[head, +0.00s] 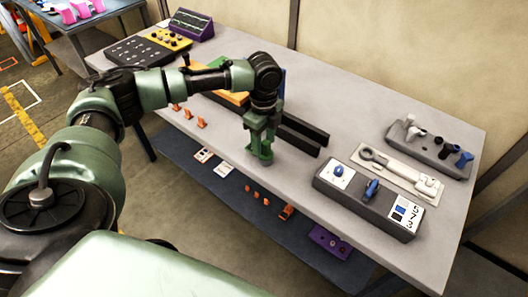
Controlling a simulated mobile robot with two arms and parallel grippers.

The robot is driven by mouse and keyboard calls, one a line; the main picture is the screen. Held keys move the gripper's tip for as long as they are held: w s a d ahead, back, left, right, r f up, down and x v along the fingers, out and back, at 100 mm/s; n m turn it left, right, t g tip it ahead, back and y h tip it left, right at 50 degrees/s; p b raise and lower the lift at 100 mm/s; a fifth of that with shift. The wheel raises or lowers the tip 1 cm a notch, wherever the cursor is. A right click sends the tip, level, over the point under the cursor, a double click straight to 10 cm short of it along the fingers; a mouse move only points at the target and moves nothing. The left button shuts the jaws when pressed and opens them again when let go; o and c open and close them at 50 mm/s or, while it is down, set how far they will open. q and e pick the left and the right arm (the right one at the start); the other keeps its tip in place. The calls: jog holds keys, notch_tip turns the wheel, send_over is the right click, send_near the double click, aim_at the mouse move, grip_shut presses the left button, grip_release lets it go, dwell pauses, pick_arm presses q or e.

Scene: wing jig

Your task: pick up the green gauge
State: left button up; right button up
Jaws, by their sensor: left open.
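My left gripper (262,152) is green and points down over the front middle of the grey table. It is open, and I see nothing clearly held between its fingers. A small green piece (217,62) shows behind my left forearm, beside an orange part; it may be the green gauge, but my arm hides much of it. The gripper is to the right of this piece and nearer the front edge. My right gripper is not in view.
Dark rails (303,133) lie just right of the gripper. A grey block with blue knobs (366,198), a white tool plate (398,172) and a grey holder (430,146) stand at right. Orange clips (201,122) line the front edge. A yellow-topped box (168,39) stands back left.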

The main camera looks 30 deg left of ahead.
pick_arm(q)
jog(key=shift+f, duration=0.1)
grip_shut()
dwell(1.4)
